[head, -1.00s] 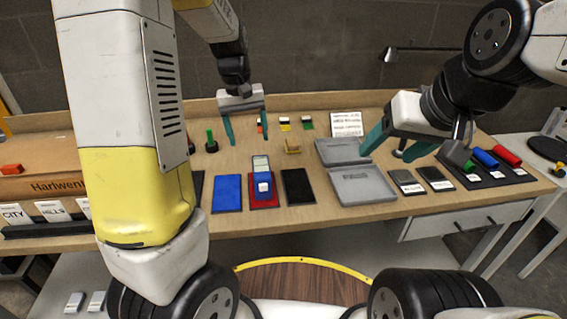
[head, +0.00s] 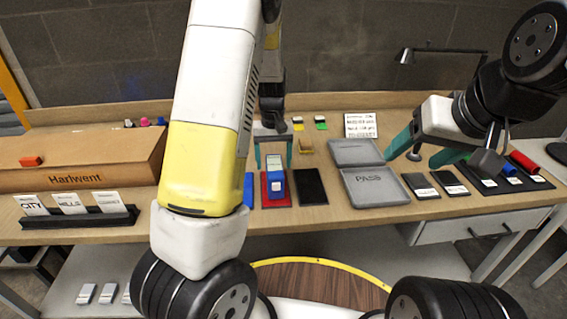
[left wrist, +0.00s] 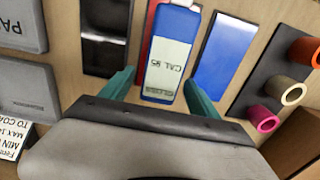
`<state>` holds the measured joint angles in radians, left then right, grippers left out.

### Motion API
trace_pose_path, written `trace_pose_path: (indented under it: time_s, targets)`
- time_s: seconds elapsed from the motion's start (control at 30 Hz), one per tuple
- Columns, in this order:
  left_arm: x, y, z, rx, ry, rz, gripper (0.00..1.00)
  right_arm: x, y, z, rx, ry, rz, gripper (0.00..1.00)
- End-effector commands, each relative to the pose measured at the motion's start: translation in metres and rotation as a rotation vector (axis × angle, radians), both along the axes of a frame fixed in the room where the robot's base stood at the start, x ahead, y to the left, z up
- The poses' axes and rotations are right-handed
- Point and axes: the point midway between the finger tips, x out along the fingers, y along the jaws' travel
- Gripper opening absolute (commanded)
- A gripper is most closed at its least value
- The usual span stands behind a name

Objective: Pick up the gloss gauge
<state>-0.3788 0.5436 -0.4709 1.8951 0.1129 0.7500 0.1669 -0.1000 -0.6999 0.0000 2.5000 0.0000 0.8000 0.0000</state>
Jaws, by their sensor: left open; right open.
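The gloss gauge (head: 276,184) appears to be the blue and white device lying on a red mat (head: 267,203) on the bench. In the left wrist view the gauge (left wrist: 168,62) shows a pale display face reading "CAL 95". My left gripper (head: 273,157) is open just behind the gauge in the head view. In the left wrist view its teal fingers (left wrist: 160,92) stand on either side of the gauge's near end, and it is not held. Whether they touch it is unclear. My right gripper (head: 420,152) is open and empty over the bench's right side.
A blue mat (left wrist: 223,58) and a black mat (head: 309,187) flank the red one.

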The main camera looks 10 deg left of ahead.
Motion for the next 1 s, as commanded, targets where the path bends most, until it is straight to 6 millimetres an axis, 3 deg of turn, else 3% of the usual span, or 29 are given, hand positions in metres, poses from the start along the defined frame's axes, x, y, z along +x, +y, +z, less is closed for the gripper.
trace_pose_path:
  time_s: [0.17,0.53,1.0]
  targets:
    - [0.000,0.000,0.000,0.000,0.000,0.000,0.71,0.000,0.000,0.000,0.000,0.000,0.000,0.67]
    - [0.000,0.000,0.000,0.000,0.000,-0.001,0.00,0.000,0.000,0.000,0.000,0.000,0.000,0.67]
    - [0.000,0.000,0.010,-0.001,-0.001,-0.002,0.00,0.000,0.000,0.000,0.000,0.000,0.000,0.67]
